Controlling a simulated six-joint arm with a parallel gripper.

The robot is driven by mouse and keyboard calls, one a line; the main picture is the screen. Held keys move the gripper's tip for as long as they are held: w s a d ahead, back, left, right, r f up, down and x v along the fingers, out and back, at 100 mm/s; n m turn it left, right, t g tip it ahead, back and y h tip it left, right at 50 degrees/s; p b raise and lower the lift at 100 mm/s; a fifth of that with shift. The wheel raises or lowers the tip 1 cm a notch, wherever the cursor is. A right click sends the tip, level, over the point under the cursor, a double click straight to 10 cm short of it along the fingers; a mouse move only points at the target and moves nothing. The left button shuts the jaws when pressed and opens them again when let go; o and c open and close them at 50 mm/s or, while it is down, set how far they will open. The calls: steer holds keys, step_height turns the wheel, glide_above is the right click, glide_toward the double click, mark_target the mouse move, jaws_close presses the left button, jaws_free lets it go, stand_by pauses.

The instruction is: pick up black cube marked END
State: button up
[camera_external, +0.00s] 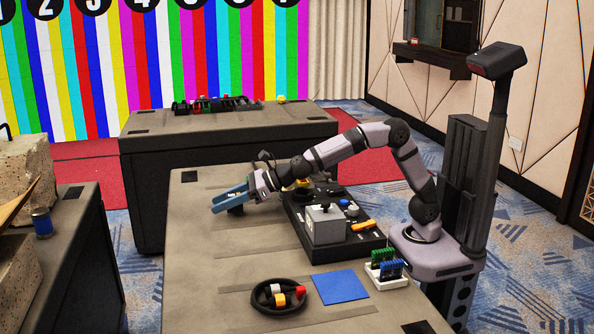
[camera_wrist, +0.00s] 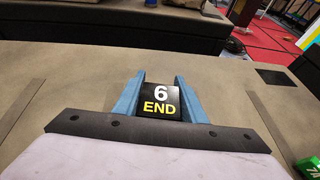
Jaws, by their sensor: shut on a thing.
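The black cube marked "6 END" (camera_wrist: 159,101) sits between the two blue fingers of my gripper (camera_wrist: 157,95) in the wrist view, its white and yellow lettering facing the camera. In the external view my gripper (camera_external: 231,200) is low over the far left part of the grey table (camera_external: 210,255), shut on the cube (camera_external: 236,210). Only a small dark part of the cube shows below the fingers there. I cannot tell whether the cube touches the table top.
A black tray (camera_external: 347,248) with a grey joystick box (camera_external: 325,225) lies right of my gripper. A round black dish (camera_external: 258,297) with small blocks, a blue square (camera_external: 340,287) and a white rack (camera_external: 387,281) are nearer the front. The table's left middle is clear.

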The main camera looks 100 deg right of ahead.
step_height(320, 180, up, 8)
steer(key=p, duration=0.7)
steer(key=shift+r, duration=0.1)
